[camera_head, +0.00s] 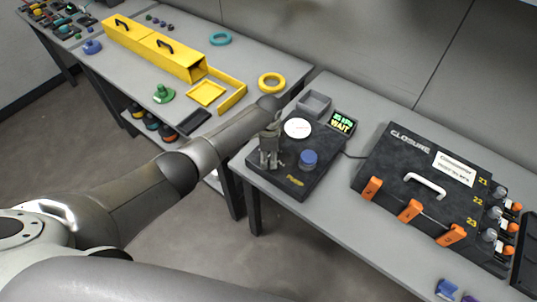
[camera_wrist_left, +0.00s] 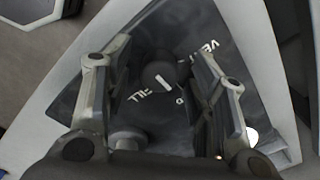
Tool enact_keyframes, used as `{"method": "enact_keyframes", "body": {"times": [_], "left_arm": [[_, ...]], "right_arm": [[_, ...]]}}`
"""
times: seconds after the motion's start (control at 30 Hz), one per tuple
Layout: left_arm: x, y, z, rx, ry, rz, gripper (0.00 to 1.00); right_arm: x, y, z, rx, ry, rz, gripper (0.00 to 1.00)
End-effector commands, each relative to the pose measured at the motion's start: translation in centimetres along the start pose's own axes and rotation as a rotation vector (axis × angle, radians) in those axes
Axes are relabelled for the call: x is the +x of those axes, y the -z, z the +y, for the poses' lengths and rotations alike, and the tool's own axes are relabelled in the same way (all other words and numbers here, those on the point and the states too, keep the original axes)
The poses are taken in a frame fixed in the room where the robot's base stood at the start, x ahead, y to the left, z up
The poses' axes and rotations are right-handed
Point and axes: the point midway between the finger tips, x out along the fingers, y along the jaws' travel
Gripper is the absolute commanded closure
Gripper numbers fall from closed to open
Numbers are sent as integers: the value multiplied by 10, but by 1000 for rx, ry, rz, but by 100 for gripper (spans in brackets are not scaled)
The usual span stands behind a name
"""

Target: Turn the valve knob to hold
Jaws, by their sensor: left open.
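The valve knob (camera_wrist_left: 158,76) is a dark round knob with a white pointer line, seen between my left fingers in the left wrist view. White lettering on the dark plate around it reads FILL (camera_wrist_left: 138,93) and VENT (camera_wrist_left: 200,52); a third label is mostly hidden by a finger. My left gripper (camera_head: 270,163) is open, pointing down over the left part of the black pump panel (camera_head: 297,193), and hides the knob in the head view. In the left wrist view its fingers (camera_wrist_left: 158,55) stand apart on both sides of the knob; contact cannot be told. My right gripper is not in view.
The panel also carries a white disc (camera_head: 298,128), a blue-capped part (camera_head: 308,158) and a display reading WAIT (camera_head: 342,123). A grey open bin (camera_head: 314,103) stands behind. A black closure case (camera_head: 425,185) with orange latches is to the right. Yellow ducting (camera_head: 155,45) lies on the left table.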

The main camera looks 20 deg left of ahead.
Motion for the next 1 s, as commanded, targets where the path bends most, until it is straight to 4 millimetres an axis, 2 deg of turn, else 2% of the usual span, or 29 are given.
{"method": "enact_keyframes", "body": {"times": [0.2,0.37,0.8,1.0], "left_arm": [[-2,0,0,0,0,0,49],[-16,0,0,0,1,2,49],[-100,0,-1,0,3,1,49],[-118,0,0,0,0,0,49]], "right_arm": [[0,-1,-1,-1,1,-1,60],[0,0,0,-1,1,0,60],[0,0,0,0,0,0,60],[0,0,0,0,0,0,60]]}}
